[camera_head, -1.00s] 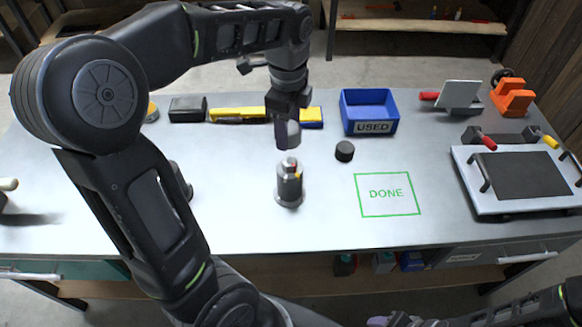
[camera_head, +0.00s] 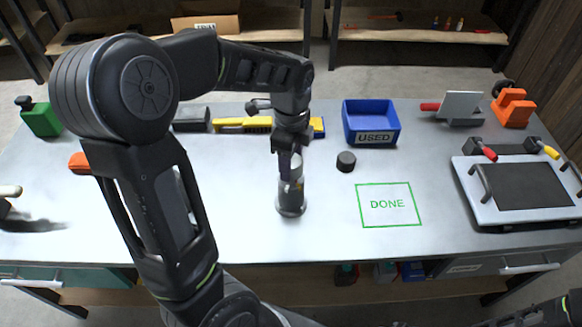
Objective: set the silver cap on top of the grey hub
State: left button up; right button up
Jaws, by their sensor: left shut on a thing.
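The grey hub (camera_head: 291,201) stands upright on the workbench, left of the green DONE square, on a wider round foot. My left gripper (camera_head: 289,172) points down directly over it and is shut on the silver cap (camera_head: 297,166). The cap is at the top of the hub, partly hidden by the dark fingers. I cannot tell whether the cap rests fully on the hub or sits slightly above it. My right gripper is out of view.
A black round piece (camera_head: 346,161) lies right of the hub, before the blue USED bin (camera_head: 371,124). The DONE square (camera_head: 388,205) is empty. A tray with a dark plate (camera_head: 520,186) stands at right. A yellow tool (camera_head: 243,125) lies behind the hub.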

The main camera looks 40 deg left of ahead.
pick_arm(q)
jog(key=shift+f, duration=1.4)
jog(key=shift+f, duration=0.2)
jog(key=o, duration=1.3)
jog(key=shift+o, duration=0.2)
jog(key=shift+r, duration=0.15)
notch_tip(320, 180, up, 12)
jog(key=shift+r+b, duration=0.1)
jog(key=shift+b, duration=0.4)
